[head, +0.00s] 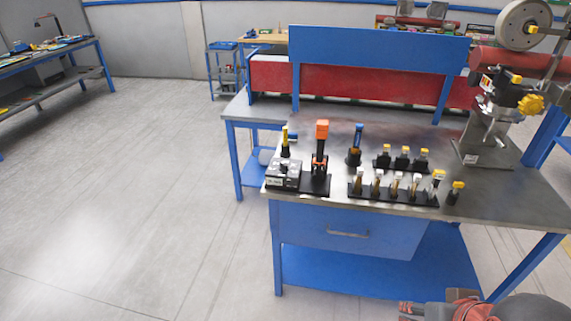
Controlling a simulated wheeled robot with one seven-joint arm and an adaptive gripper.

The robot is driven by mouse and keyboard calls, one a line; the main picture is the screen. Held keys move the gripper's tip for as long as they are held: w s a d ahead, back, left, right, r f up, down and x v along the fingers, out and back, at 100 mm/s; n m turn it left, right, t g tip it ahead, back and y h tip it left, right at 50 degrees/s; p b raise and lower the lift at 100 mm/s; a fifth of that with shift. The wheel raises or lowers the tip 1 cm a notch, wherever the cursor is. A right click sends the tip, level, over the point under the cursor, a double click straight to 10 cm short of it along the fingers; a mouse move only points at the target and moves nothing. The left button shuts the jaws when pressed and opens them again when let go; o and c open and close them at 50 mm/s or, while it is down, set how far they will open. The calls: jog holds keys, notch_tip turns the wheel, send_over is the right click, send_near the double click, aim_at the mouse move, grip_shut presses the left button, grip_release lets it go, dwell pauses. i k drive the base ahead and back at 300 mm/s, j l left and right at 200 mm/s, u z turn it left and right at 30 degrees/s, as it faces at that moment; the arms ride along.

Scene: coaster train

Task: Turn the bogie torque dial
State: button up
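No dial in the head view can be read by name. A small grey box (284,175) with dark tops and a pale label, too small to read, sits at the table's front left corner. A machine (487,135) at the table's right end carries a yellow lobed knob (530,104). I cannot tell which of them bears the bogie torque dial. Grey, black and red parts, apparently of my arm, show at the bottom right edge, apart from both. Whether my gripper is open or shut cannot be made out.
An orange-topped lever (322,130) stands right beside the box on the metal-topped table (330,204). A front rack (398,199) and a rear rack hold several yellow- or white-topped pieces. A drawer (348,234) is below. The floor (130,200) at left is clear.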

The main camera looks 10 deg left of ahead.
aim_at(283, 167)
jog(key=i+j, duration=0.9)
jog(key=i, duration=0.15)
jog(key=j+u, duration=0.05)
